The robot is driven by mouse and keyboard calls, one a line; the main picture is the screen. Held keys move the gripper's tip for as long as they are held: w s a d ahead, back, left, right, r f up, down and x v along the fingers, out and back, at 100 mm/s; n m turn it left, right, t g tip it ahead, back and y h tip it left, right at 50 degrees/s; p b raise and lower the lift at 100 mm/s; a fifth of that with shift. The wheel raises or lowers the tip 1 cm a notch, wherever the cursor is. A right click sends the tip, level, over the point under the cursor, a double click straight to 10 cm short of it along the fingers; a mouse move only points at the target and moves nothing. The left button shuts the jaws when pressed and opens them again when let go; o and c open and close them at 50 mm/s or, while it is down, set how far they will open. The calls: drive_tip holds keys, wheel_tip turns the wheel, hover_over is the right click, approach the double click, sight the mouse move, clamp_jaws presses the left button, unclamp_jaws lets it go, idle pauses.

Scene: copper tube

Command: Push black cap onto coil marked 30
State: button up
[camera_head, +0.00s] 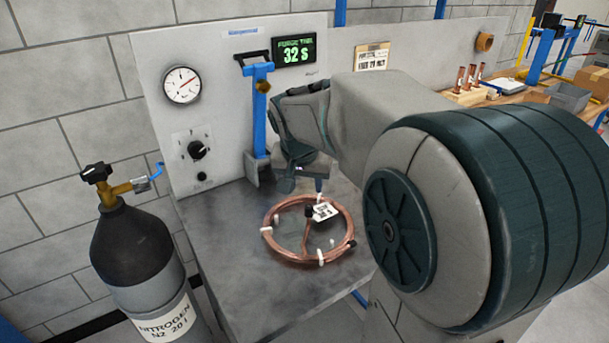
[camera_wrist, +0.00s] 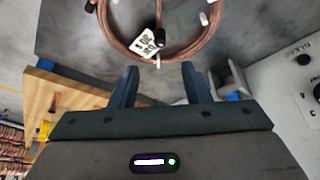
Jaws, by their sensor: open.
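A copper coil (camera_head: 272,243) lies on the grey metal bench, bound with several white ties. A white tag (camera_head: 324,211) hangs on it; its print is too small to read surely. A black cap (camera_head: 309,210) shows at the end of the inner tube, beside the tag. Another black end piece (camera_head: 351,243) is at the coil's right rim. The coil (camera_wrist: 118,38), tag (camera_wrist: 148,43) and black cap (camera_wrist: 160,36) also show in the wrist view. My gripper (camera_wrist: 160,80) is open and empty, its fingers apart just short of the coil's rim. In the head view my arm partly hides it.
A blue lever stand (camera_head: 260,110) rises behind the coil before a panel with a gauge (camera_head: 182,85) and a timer reading 32 S (camera_head: 295,52). A nitrogen cylinder (camera_head: 135,250) stands left. The bench front (camera_head: 250,290) is clear.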

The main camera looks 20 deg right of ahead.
drive_tip(key=shift+v, duration=1.2)
drive_tip(key=s+a+f+n+y+p, duration=0.1)
drive_tip(key=s+a+f+n, duration=0.1)
drive_tip(key=s, duration=0.6)
drive_tip(key=s+a+f+n+g+y+p, duration=0.1)
drive_tip(key=s+a+f+n, duration=0.2)
drive_tip(key=s, duration=0.6)
drive_tip(key=shift+a+f+n+y, duration=0.25)
drive_tip(key=shift+a+n, duration=0.45)
drive_tip(key=shift+a, duration=0.35)
drive_tip(key=shift+s, duration=0.15)
